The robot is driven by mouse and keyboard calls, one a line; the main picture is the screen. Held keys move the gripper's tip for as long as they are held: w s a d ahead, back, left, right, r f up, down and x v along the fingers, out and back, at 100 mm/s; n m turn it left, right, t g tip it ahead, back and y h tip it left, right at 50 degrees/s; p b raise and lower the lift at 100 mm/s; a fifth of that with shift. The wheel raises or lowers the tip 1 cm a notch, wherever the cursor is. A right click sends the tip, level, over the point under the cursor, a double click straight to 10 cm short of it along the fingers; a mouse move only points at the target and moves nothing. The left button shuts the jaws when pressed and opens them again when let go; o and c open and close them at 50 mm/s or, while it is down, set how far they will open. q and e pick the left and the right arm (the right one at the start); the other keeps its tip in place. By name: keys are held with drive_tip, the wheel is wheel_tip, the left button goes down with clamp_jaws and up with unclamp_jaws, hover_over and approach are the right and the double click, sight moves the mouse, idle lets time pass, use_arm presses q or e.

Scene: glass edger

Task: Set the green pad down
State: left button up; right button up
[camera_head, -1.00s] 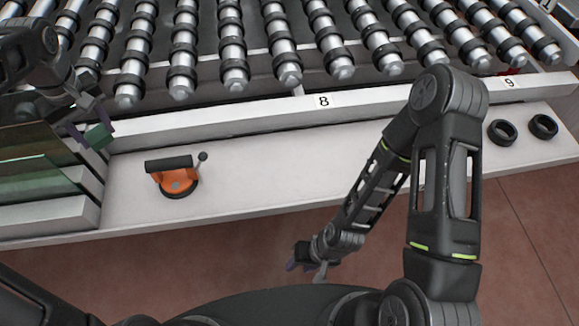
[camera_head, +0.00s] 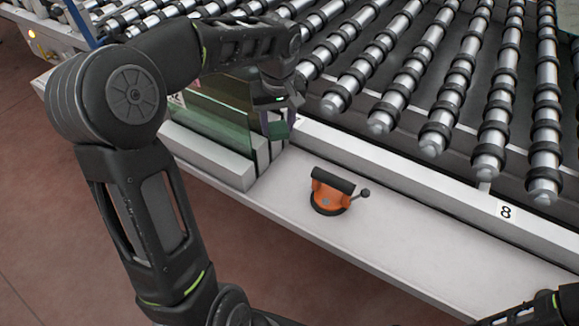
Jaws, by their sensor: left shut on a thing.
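The green pad (camera_head: 279,131) is a small dark green block between the fingertips of my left gripper (camera_head: 278,121). That gripper is shut on the pad and points down near the right end of the glass rack (camera_head: 207,155). The pad is just above or at the rack's end; I cannot tell whether it touches anything. My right gripper (camera_head: 508,315) shows only in part at the bottom right edge, and its fingers cannot be made out.
Green glass sheets (camera_head: 215,110) stand in the rack. An orange suction lifter (camera_head: 329,193) with a black handle sits on the white ledge (camera_head: 400,245). The roller conveyor (camera_head: 440,100) lies behind. The ledge right of the lifter is clear.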

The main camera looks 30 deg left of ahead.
sight(280, 135)
use_arm(q)
wheel_tip(280, 135, down, 11)
drive_tip(key=shift+r+p, duration=0.1)
drive_tip(key=shift+p, duration=0.35)
drive_tip(key=shift+f, duration=2.25)
drive_tip(key=shift+f, duration=0.2)
drive_tip(key=o, duration=1)
drive_tip(key=shift+r, duration=0.1)
drive_tip(key=r, duration=0.4)
drive_tip(key=s+d+r, duration=0.1)
drive_tip(key=r, duration=0.7)
drive_tip(key=shift+s+d+b, duration=0.15)
drive_tip(key=shift+d+b, duration=0.05)
drive_tip(key=shift+b, duration=0.2)
